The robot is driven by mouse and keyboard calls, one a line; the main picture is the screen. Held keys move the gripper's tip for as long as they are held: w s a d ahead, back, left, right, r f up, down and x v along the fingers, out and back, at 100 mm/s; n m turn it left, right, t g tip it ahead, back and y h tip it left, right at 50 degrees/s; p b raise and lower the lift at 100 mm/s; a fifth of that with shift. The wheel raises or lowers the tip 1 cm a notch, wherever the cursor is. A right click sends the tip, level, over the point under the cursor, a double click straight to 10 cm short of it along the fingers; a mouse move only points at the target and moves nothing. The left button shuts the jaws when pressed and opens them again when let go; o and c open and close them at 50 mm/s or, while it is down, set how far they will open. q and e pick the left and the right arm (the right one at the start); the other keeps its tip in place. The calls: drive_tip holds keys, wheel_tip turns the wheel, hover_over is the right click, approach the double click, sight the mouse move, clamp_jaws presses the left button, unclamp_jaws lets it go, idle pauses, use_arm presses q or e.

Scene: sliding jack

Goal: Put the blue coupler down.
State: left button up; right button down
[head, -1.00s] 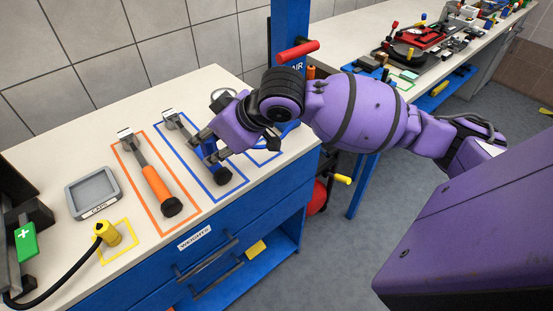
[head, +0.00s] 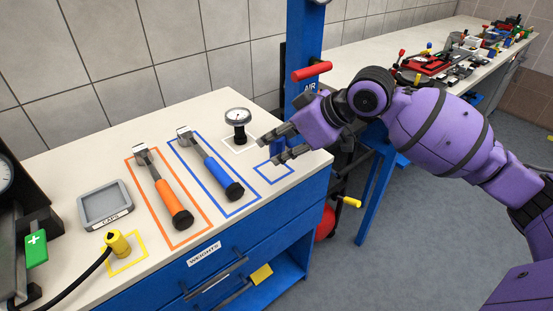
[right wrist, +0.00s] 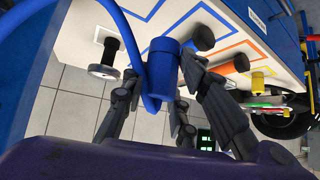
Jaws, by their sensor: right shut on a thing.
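The blue coupler (right wrist: 164,66) is between the dark fingers of my right gripper (head: 281,146) in both views. In the head view only a bit of the coupler (head: 277,147) shows between the fingers. A blue hose (right wrist: 128,45) curves beside it in the right wrist view. My right gripper is shut on the coupler, at the right end of the white bench top, just behind a blue outlined square (head: 273,181). Whether the coupler touches the bench cannot be told. My left gripper is not in view.
A round gauge (head: 238,117) stands in a white outline left of my gripper. A blue-handled tool (head: 222,175) and an orange-handled tool (head: 165,193) lie in outlines farther left. A blue post (head: 304,50) with a red handle (head: 313,74) rises behind.

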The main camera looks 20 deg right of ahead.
drive_tip(key=w+f, duration=0.2)
drive_tip(key=w+d+f, duration=0.1)
drive_tip(key=w+f, duration=0.2)
drive_tip(key=shift+w+f, duration=0.2)
drive_tip(key=shift+w, duration=0.15)
drive_tip(key=shift+w+d+f+b, duration=0.2)
drive_tip(key=shift+w+f+b, duration=0.1)
drive_tip(key=shift+w+f, duration=0.35)
drive_tip(key=shift+f, duration=1.55)
drive_tip(key=shift+f, duration=0.15)
drive_tip(key=c, duration=1.4)
unclamp_jaws()
